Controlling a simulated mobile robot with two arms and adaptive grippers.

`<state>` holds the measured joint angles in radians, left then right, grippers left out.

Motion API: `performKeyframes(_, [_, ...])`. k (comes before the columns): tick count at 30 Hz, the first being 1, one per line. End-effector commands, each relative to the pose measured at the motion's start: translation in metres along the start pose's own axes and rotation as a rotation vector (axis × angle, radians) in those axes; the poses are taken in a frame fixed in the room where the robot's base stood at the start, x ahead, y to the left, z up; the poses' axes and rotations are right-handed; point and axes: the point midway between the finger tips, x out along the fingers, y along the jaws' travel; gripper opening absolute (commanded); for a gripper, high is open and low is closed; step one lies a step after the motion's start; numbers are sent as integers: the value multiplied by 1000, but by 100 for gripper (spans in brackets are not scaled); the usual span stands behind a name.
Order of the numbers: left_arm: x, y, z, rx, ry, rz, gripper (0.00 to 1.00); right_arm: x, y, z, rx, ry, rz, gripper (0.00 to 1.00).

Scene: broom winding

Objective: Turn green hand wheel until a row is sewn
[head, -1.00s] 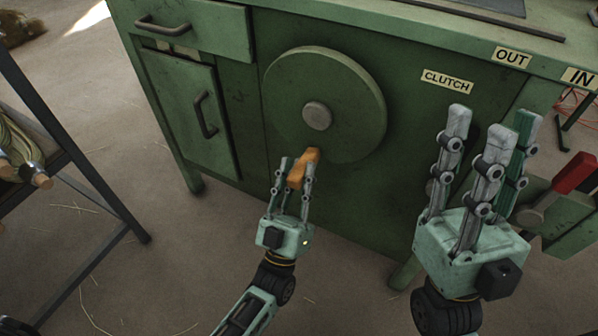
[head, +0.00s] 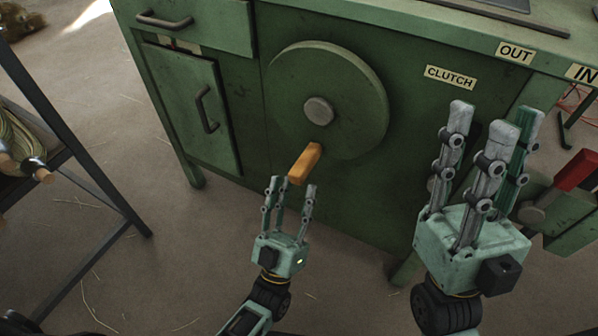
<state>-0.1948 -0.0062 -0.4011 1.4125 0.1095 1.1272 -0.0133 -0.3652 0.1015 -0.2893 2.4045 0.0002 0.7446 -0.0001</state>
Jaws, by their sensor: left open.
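The green hand wheel (head: 350,85) is a round disc with a grey hub on the front of a green cabinet. Its orange-brown handle (head: 305,163) sticks out from the lower edge of the wheel. My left gripper (head: 289,190) is open and empty just below the handle, its fingers pointing up, apart from the handle or nearly so. My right gripper (head: 487,125) has its fingers raised and spread at the right, with nothing seen between them, in front of the cabinet. No sewn row is in view.
The green cabinet (head: 235,120) has a drawer and door at left. CLUTCH (head: 450,77), OUT (head: 514,53) and IN labels are at right. A red lever handle (head: 577,170) is at far right. A dark-framed rack (head: 90,180) stands left. Floor between rack and cabinet is clear.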

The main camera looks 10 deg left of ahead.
Motion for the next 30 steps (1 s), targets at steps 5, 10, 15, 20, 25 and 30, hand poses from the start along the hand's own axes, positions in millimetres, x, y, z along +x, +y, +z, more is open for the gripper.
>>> performKeyframes(5, [-39, 0, 1, 1, -5, 0, 41, 0, 0, 0, -1, 1, 0, 31])
performKeyframes(10, [-61, 0, 0, 0, -2, 0, 41, 0, 0, 0, -1, 1, 0, 31])
performKeyframes(15, [-70, 0, 0, 0, -1, 0, 41, 0, 0, 0, -1, 1, 0, 31])
performKeyframes(20, [-70, 0, 0, 0, 0, 0, 41, 0, 0, 0, -1, 1, 0, 31])
performKeyframes(25, [-68, 0, 0, 2, -6, 2, 41, 1, 0, 2, -2, -11, 0, 31])
performKeyframes(30, [-51, 3, 4, 41, -98, 31, 41, 6, 4, 36, -12, -185, 4, 31])
